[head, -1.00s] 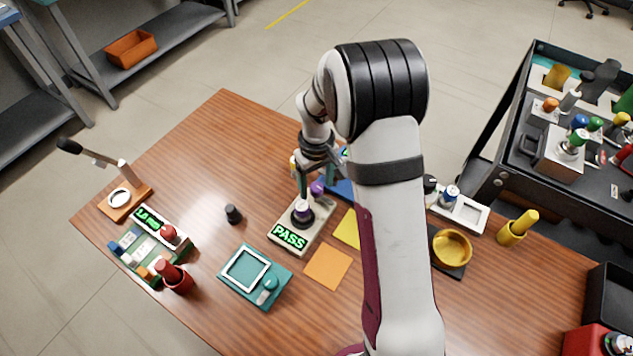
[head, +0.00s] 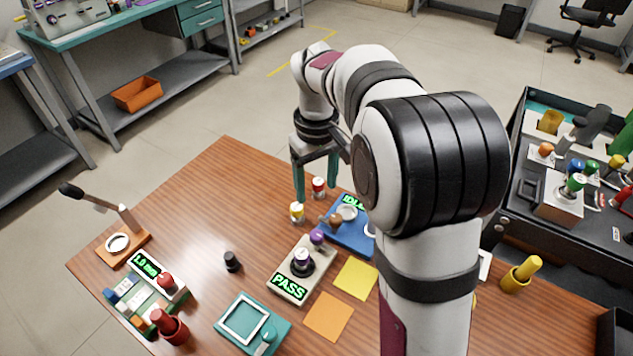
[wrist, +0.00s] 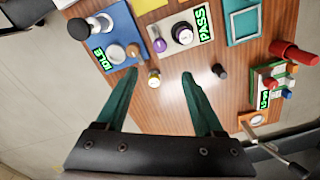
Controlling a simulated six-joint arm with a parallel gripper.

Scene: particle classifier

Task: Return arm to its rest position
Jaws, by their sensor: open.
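My gripper (head: 317,172) is open and empty, with two green fingers pointing down above the back of the wooden table (head: 190,190). A yellow vial (head: 297,211) and a red vial (head: 319,186) stand near the gripper.
A black vial (head: 232,261) stands alone left of the grey device. A teal tray (head: 222,325), orange pad (head: 328,317) and yellow pad (head: 356,279) lie in front. A lever press (head: 125,240) stands at the left edge. A black cart (head: 560,220) is at right.

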